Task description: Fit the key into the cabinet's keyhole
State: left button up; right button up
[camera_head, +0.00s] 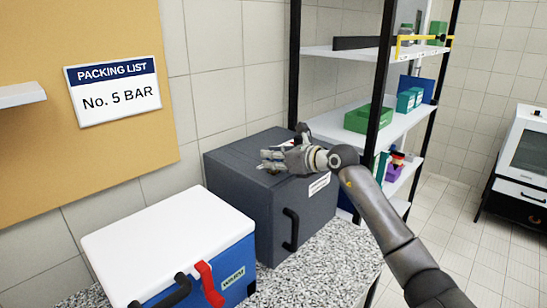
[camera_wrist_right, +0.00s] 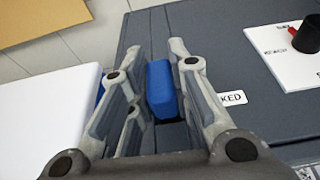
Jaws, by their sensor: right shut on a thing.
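The cabinet (camera_head: 262,205) is a dark grey box with a black handle (camera_head: 290,229) on its front, standing on the speckled counter. My right gripper (camera_head: 264,160) is over its top near the front edge. In the right wrist view, my right gripper (camera_wrist_right: 160,70) is shut on a blue block-like piece (camera_wrist_right: 160,88), which looks like the grip of the key. The key's shaft is hidden, and I cannot make out the keyhole. A white label ending in "KED" (camera_wrist_right: 233,98) shows on the cabinet. My left gripper is not in view.
A blue cool box (camera_head: 232,262) with a white lid, marked "WARM", stands left of the cabinet. A white plate (camera_wrist_right: 282,68) with a black and red part lies on the cabinet top. A shelf rack (camera_head: 385,120) stands at right. Speckled counter (camera_head: 325,265) is clear in front.

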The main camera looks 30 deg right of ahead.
jog(key=shift+f, duration=0.3)
jog(key=o, duration=1)
jog(key=shift+c, duration=0.2)
jog(key=shift+s, duration=0.1)
jog(key=v, duration=1.2)
